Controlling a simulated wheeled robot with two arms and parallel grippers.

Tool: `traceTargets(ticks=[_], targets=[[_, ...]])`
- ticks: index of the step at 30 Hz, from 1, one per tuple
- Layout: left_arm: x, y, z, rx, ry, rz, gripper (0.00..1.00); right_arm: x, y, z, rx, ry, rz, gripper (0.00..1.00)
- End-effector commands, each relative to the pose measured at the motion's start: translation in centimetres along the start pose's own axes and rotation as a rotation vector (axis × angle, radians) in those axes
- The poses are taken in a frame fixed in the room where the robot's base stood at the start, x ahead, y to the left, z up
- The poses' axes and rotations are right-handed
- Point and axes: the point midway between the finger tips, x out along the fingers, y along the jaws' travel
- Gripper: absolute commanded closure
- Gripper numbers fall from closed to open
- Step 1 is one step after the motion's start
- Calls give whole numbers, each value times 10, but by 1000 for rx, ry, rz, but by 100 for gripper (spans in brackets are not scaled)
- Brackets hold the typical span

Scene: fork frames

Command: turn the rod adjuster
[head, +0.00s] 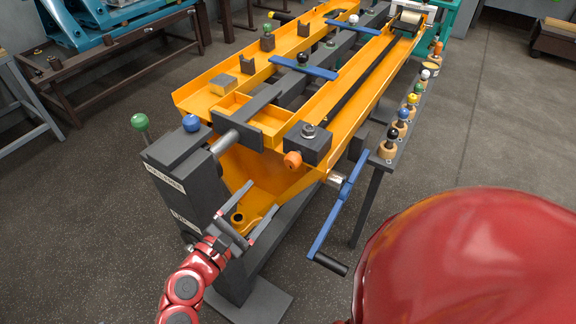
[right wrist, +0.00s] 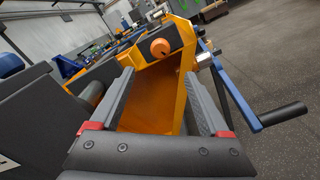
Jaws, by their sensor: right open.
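The machine is a long orange frame (head: 205,97) with grey blocks. A round orange knob (head: 292,159) sits on the near face of a dark grey block (head: 308,146); I cannot tell for certain that it is the rod adjuster. In the right wrist view the knob (right wrist: 160,47) is ahead, above the gap between the fingertips, and apart from them. My right gripper (head: 258,201) is open and empty, lower and left of the knob, in front of the orange chute. Its two grey fingers (right wrist: 158,78) show in the right wrist view. My left gripper is out of view.
A blue crank (head: 340,212) with a black handle (head: 330,264) sticks out right of the chute. A grey post (head: 190,195) stands left of my gripper. Coloured knobs line a narrow shelf (head: 390,154) at right. Open floor (head: 490,130) lies farther right.

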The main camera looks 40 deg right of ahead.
Motion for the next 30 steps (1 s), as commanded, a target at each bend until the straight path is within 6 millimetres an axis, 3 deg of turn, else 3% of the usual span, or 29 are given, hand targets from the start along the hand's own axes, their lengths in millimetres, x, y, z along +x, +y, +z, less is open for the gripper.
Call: traceTargets(ticks=[9,15,21,29,30], targets=[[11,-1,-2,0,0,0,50,78,-1,3,-4,-6,-5,20],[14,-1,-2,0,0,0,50,112,-1,2,-4,-6,-3,20],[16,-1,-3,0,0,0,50,125,-1,1,-4,-3,-1,20],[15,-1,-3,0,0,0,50,126,-1,0,-4,-2,0,20],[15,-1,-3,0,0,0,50,126,-1,0,-4,-2,-1,26]])
